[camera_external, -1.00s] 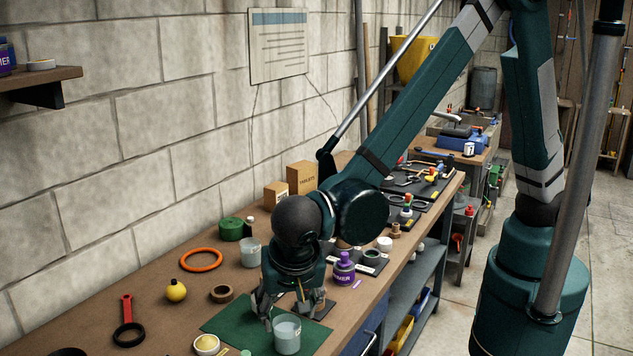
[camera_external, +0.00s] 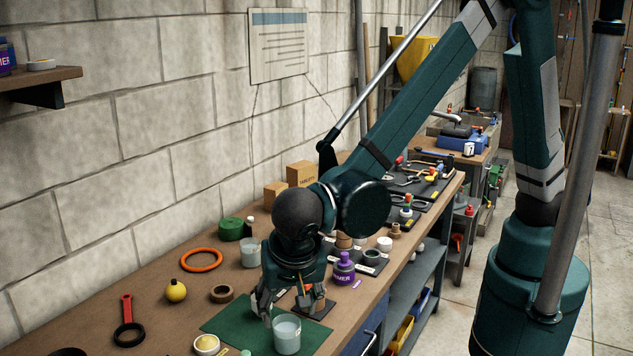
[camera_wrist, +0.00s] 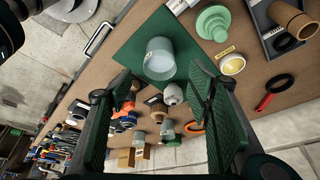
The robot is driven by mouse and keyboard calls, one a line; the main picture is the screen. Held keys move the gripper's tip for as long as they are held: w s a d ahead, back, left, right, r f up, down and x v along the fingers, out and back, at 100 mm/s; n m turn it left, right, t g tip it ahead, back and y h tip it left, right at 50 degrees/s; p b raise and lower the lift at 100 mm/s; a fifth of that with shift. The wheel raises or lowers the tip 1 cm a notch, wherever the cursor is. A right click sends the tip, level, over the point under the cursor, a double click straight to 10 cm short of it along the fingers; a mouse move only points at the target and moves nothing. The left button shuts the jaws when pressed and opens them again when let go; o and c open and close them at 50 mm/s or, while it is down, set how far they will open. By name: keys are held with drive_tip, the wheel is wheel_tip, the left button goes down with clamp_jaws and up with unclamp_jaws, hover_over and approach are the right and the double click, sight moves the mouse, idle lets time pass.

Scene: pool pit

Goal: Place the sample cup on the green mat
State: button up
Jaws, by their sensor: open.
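A translucent pale cup (camera_external: 287,336) with a small label stands upright on the green mat (camera_external: 228,322), near the mat's front edge. In the wrist view the cup (camera_wrist: 159,62) is on the green mat (camera_wrist: 128,55), just beyond my fingertips. My gripper (camera_external: 289,303) is open and empty, low over the bench just behind the cup. In the wrist view its two fingers (camera_wrist: 158,88) are spread wide, with no cup between the pads. A similar clear cup (camera_external: 251,252) stands farther back on the bench, off the mat.
A purple bottle (camera_external: 344,268) stands close right of my gripper. A tape roll (camera_external: 222,293), yellow ball-shaped item (camera_external: 176,291), orange ring (camera_external: 201,260) and red-handled tool (camera_external: 127,318) lie to the left. A yellow-topped round container (camera_external: 206,344) is by the mat's left edge.

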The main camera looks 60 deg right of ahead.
drive_tip(key=w+d+r+n+y, duration=0.15)
drive_tip(key=d+r, duration=0.25)
drive_tip(key=d, duration=0.5)
drive_tip(key=w+d+r+n, duration=0.1)
drive_tip(key=w+d+r, duration=0.3)
drive_tip(key=d, duration=0.6)
drive_tip(key=w+d+r+n+y, duration=0.1)
drive_tip(key=w+d+r+n, duration=0.1)
drive_tip(key=d+r, duration=0.5)
drive_tip(key=s+d+r+n+t, duration=0.1)
drive_tip(key=s+d, duration=0.4)
drive_tip(key=d, duration=0.9)
drive_tip(key=s+d+r+n+t, duration=0.1)
drive_tip(key=s+d+n+t, duration=0.2)
drive_tip(key=d, duration=1.1)
drive_tip(key=shift+s+d+y, duration=0.35)
drive_tip(key=shift+s+d, duration=0.05)
drive_tip(key=shift+s, duration=0.8)
